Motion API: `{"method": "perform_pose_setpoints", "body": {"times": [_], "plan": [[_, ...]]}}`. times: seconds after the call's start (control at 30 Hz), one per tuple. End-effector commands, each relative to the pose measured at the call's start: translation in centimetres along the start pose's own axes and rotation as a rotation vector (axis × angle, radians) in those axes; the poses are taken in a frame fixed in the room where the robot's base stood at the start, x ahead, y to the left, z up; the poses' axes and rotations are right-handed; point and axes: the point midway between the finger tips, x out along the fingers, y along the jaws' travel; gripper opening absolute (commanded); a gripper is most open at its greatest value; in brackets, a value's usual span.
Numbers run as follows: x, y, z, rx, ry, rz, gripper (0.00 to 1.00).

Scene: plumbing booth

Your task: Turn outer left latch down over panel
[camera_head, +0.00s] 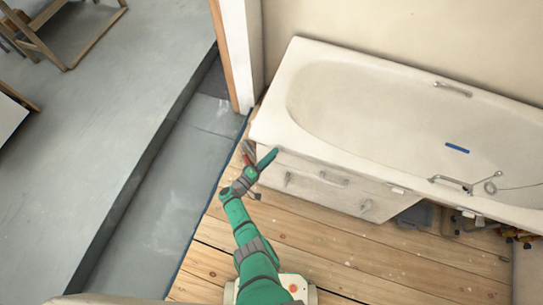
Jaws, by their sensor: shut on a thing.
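The white bath panel (318,174) closes the front of the bathtub below its rim and carries several small metal handles or latches. A small white latch (398,190) shows under the rim near the panel's right end. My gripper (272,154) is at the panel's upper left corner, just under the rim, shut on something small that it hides. That spot matches the outer left latch, but the latch itself and its angle are not visible. My green arm reaches up to it from the bottom of the view.
The bathtub (294,60) fills the upper right, with a blue item (457,147) and a tap (450,184). A red and dark item (248,150) shows left of my gripper. Dark items lie beneath the tub at right. The wooden floor (300,230) before the panel is mostly clear.

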Motion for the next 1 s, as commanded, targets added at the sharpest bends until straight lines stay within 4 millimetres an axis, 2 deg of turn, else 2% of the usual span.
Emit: {"method": "perform_pose_setpoints", "body": {"times": [0.47, 0.5, 0.53, 0.87, 1.0], "plan": [[0.0, -0.1, 0.3, -0.012, -0.006, 0.005, 0.17], [0.0, -0.1, 0.3, -0.012, -0.006, 0.005, 0.49], [0.0, -0.1, 0.3, -0.012, -0.006, 0.005, 0.56], [-0.1, -0.1, 0.1, -0.011, -0.002, 0.004, 0.58], [-1.2, -0.1, 0.0, -0.01, 0.0, 0.003, 0.58]]}}
